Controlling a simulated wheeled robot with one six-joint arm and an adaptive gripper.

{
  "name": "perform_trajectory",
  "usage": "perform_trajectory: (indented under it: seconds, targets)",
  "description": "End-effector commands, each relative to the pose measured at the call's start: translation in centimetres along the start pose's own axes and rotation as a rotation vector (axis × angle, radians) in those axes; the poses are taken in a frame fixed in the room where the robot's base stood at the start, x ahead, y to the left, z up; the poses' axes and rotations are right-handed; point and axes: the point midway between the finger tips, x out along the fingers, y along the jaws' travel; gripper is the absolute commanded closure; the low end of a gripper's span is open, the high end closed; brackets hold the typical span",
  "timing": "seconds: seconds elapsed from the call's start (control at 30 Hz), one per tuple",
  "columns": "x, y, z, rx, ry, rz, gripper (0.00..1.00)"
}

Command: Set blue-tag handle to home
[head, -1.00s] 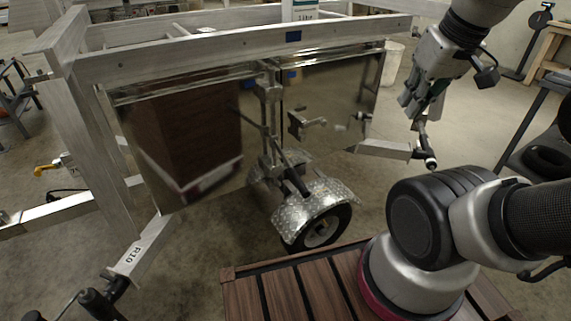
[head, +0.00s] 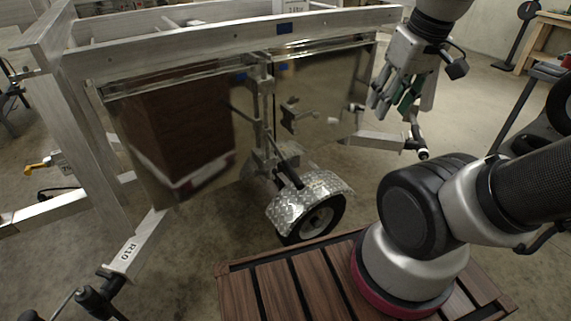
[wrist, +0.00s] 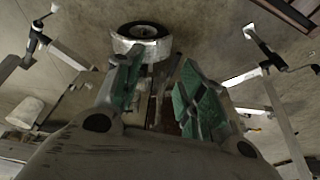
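A small blue tag (head: 285,29) is on the trailer's upper aluminium beam. Which handle it belongs to is unclear. A crank with a dark grip (head: 418,145) is on the end of the right arm of the trailer frame, below and right of my gripper. Another dark-gripped handle (head: 105,285) is at the lower left, by the R10 label. My gripper (head: 400,112) hangs at the upper right, pointing down. In the wrist view my gripper's green-padded fingers (wrist: 158,68) are apart with nothing held between them. Crank handles show at the left (wrist: 35,40) and right (wrist: 262,50) there.
A trailer wheel with a diamond-plate fender (head: 305,205) stands in the middle, behind my wooden-slatted deck. Shiny panels (head: 165,140) hang under the beam. A yellow handle (head: 38,169) is at the far left.

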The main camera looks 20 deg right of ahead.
Motion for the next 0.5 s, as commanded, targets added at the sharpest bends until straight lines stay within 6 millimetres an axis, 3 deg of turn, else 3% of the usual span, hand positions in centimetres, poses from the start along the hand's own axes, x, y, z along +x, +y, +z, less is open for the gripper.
perform_trajectory:
  seconds: [0.27, 0.5]
  targets:
    - [8.2, -2.9, -3.4, -0.181, -0.323, 0.029, 0.56]
    - [17.8, -5.9, -7.0, -0.273, -0.47, 0.127, 0.56]
